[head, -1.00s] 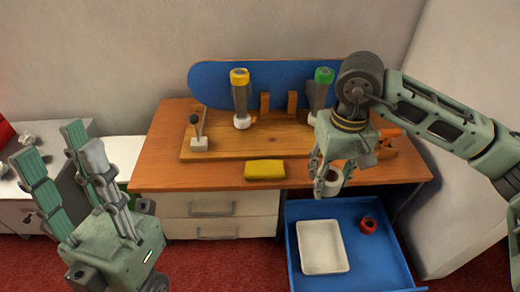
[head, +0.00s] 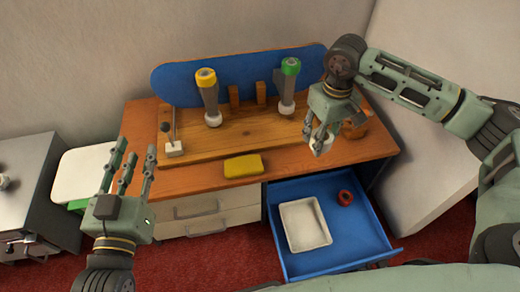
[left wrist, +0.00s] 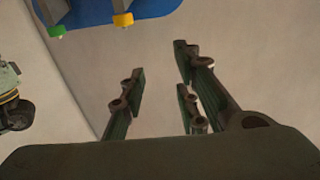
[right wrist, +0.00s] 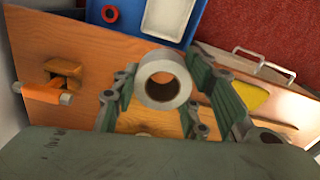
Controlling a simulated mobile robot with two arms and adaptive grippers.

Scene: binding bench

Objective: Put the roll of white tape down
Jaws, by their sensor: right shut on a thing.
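The roll of white tape (right wrist: 183,75) is between the fingers of my right gripper (right wrist: 170,98), which is shut on it. In the head view the right gripper (head: 322,138) is over the right part of the wooden bench (head: 300,158), and only a little of the white roll shows at its fingertips. I cannot tell whether the roll touches the bench top. My left gripper (head: 130,170) is open and empty, raised in front of the bench's left side; its spread fingers also show in the left wrist view (left wrist: 160,90).
An open blue drawer (head: 352,222) holds a white tray (head: 304,225) and a red roll (head: 345,198). A yellow block (head: 243,166) lies at the bench's front edge. A board with yellow-topped (head: 206,80) and green-topped (head: 289,70) stands is behind. An orange tool (right wrist: 45,94) lies near the right gripper.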

